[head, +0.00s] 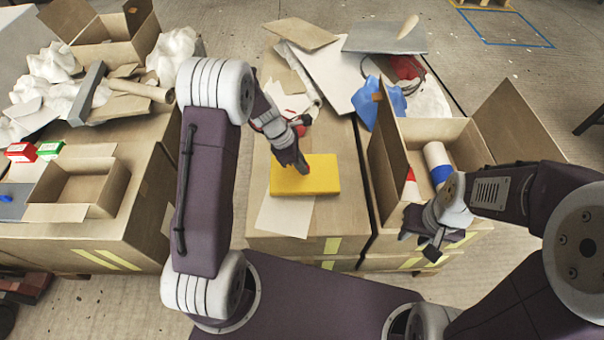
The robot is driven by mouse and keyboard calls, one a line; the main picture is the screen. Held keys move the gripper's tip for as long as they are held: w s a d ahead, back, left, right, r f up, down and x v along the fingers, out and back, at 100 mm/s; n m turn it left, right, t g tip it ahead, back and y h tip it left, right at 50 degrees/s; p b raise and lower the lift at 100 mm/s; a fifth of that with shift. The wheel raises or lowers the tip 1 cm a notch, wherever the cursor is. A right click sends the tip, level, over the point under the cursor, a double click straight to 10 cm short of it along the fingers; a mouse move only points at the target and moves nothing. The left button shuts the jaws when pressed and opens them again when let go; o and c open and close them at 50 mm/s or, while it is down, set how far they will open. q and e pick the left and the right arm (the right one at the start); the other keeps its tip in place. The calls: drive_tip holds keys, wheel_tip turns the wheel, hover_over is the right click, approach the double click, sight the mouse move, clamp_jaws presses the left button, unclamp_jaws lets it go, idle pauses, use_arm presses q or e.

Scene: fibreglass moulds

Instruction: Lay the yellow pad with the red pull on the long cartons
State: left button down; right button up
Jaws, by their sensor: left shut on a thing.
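The yellow pad (322,178) is a flat block over the front part of the middle long carton (263,226). A pale sheet (285,214) lies partly under it. My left gripper (301,168) is at the pad's top, shut on the red pull, which the fingers mostly hide. I cannot tell whether the pad rests on the surface or hangs just above it. My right gripper (421,246) looks open and empty, at the front of the right-hand carton stack.
An open box (384,167) with rolls stands on the right. Loose sheets (325,70), a blue cloth (378,101) and a grey board (386,38) lie at the back. The left stack carries a small open box (75,212) and white crumpled material (52,62).

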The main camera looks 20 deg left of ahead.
use_arm(q)
wheel_tip(320, 180, down, 4)
drive_tip(key=shift+f+b, duration=0.2)
drive_tip(key=shift+b, duration=1.05)
drive_tip(key=shift+r, duration=0.15)
drive_tip(key=c, duration=1.9)
unclamp_jaws()
drive_tip(key=o, duration=0.4)
drive_tip(key=shift+o, duration=0.2)
